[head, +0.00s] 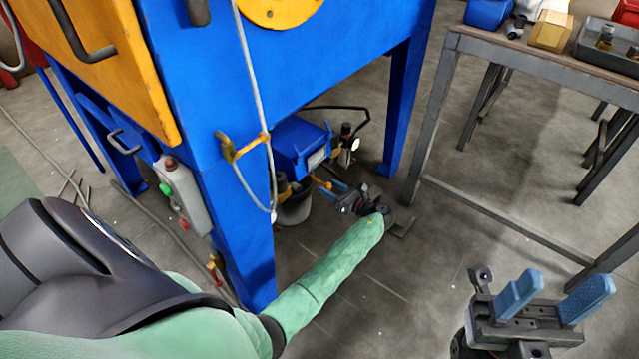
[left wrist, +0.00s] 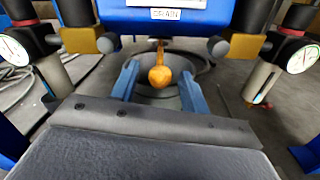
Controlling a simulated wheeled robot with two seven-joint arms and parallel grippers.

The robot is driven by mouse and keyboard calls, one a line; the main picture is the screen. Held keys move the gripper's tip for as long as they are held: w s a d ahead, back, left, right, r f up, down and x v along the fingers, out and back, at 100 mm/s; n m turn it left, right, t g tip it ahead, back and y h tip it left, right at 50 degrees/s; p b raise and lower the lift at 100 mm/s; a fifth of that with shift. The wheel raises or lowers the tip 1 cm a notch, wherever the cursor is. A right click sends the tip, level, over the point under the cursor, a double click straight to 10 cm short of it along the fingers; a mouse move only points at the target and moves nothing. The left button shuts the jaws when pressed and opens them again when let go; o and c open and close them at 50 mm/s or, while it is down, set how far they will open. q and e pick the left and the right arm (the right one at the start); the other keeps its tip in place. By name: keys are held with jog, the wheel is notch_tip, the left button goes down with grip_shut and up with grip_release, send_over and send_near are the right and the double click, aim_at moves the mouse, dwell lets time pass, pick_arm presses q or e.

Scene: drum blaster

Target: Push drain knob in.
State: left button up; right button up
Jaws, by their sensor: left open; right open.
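The drain knob (left wrist: 158,76) is a small orange ball on a short stem. It hangs below a blue housing with a white DRAIN label (left wrist: 166,14) in the left wrist view. In the head view the knob (head: 324,184) is a small orange spot beside my left gripper (head: 338,188), under the blue cabinet. My left gripper is open, and its two blue fingers stand apart on either side of the knob in the left wrist view; I cannot tell whether they touch it. My right gripper (head: 553,294) is open and empty at the lower right of the head view.
The blue cabinet (head: 225,210) has a leg close to my left arm. A grey bucket (head: 294,209) stands under the drain housing. Gauges (left wrist: 15,50) flank it on both sides. A hose (head: 245,110) hangs from the cabinet.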

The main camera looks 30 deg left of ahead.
aim_at(312, 177)
pick_arm(q)
jog(key=a+b, duration=0.1)
jog(key=a, duration=0.3)
jog(key=shift+w+f, duration=0.1)
jog(key=shift+w, duration=0.05)
jog(key=shift+a, duration=0.55)
jog(key=shift+c, duration=0.3)
grip_shut()
